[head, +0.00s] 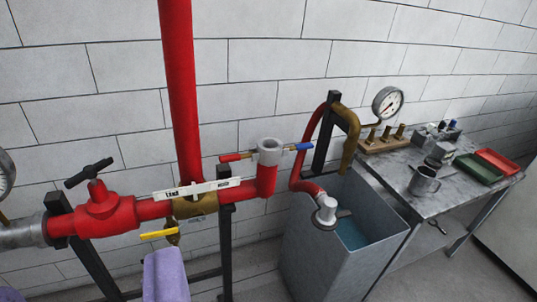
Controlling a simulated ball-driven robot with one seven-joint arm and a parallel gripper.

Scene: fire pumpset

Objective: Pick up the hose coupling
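A light grey metal piece with dark lugs (326,208) sits at the lower end of a red hose (306,186) and looks like the hose coupling. It hangs at the near rim of a grey metal bin (300,245). The hose loops up over a black post (327,130), and a brass-coloured curved section (349,128) comes down its other side. A grey round fitting (270,150) tops a red pipe elbow to the left, apart from the coupling. My gripper is not in view.
A red pipe run with a valve (104,210) and yellow lever (160,234) crosses the left. A purple item (166,275) is at the bottom. A metal table (395,175) at right holds a gauge (387,102), a mug (424,182), and green (478,168) and red (499,162) trays.

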